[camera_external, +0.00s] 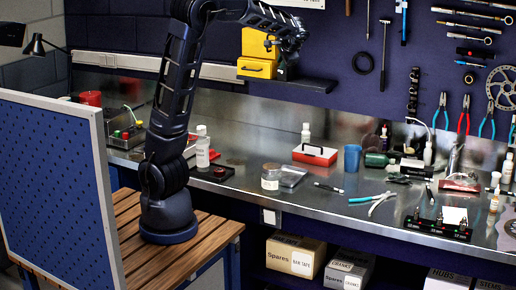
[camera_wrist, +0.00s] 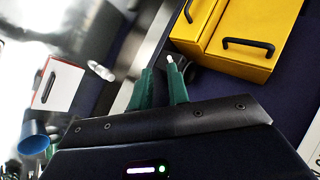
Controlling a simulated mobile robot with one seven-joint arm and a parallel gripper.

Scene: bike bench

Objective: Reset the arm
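My gripper (camera_external: 287,70) is raised over the bench at the end of my arched arm, close to the yellow drawer boxes and the dark wall shelf. In the external view it is dark and its fingers are hard to make out. In the wrist view its two green fingers (camera_wrist: 161,84) stand apart with a gap between them. I see nothing clearly held. A small pale tip shows near the right finger; I cannot tell what it belongs to.
Yellow drawer boxes (camera_external: 257,68) (camera_wrist: 246,40) sit on the shelf (camera_external: 300,84) beside my gripper. Below, the bench holds a red and white case (camera_external: 314,155) (camera_wrist: 62,86), a blue cup (camera_external: 352,158) (camera_wrist: 33,137), bottles and tools. A blue pegboard panel (camera_external: 50,190) stands at left.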

